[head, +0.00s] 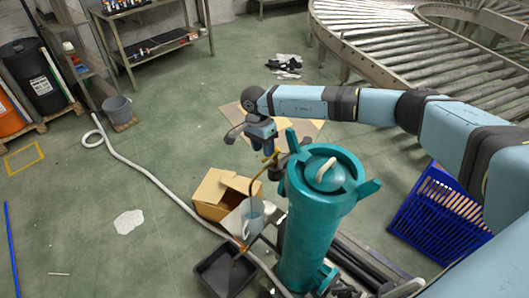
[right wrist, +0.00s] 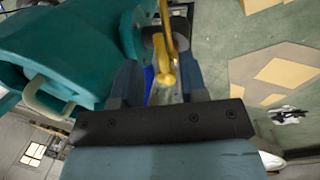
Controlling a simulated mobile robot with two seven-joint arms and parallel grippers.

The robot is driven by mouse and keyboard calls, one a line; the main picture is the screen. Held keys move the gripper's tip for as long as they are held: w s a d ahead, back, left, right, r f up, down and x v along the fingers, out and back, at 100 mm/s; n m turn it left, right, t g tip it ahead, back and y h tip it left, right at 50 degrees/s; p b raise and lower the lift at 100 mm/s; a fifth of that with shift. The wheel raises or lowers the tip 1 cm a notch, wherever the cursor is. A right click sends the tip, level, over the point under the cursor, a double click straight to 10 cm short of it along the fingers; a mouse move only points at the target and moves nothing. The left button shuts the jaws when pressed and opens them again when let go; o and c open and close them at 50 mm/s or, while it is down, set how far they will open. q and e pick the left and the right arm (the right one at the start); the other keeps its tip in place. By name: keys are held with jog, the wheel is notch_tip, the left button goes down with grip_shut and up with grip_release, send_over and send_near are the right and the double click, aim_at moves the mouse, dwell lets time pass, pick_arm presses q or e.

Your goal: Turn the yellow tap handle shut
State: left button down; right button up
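The yellow tap handle (head: 271,160) is at the left side of the upright teal vessel (head: 312,225), near its top. In the right wrist view the yellow handle (right wrist: 164,72) shows between my two fingers, with gaps on both sides. My right gripper (head: 264,146) points down just above the tap, left of the vessel's lid. In the right wrist view its fingers (right wrist: 160,82) are apart; I see no clear contact with the handle. My left gripper is out of view.
A cardboard box (head: 212,192) and a black tray (head: 223,272) stand left of the vessel. A blue crate (head: 440,215) is at the right, under my right arm. A roller conveyor (head: 400,40) fills the back right. A pale hose (head: 150,175) crosses the floor.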

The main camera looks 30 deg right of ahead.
jog(key=shift+s+d+f, duration=0.1)
jog(key=shift+s+f, duration=0.05)
jog(key=shift+f, duration=0.6)
jog(key=shift+s+f, duration=0.15)
jog(key=shift+f, duration=0.6)
jog(key=shift+c, duration=0.3)
grip_shut()
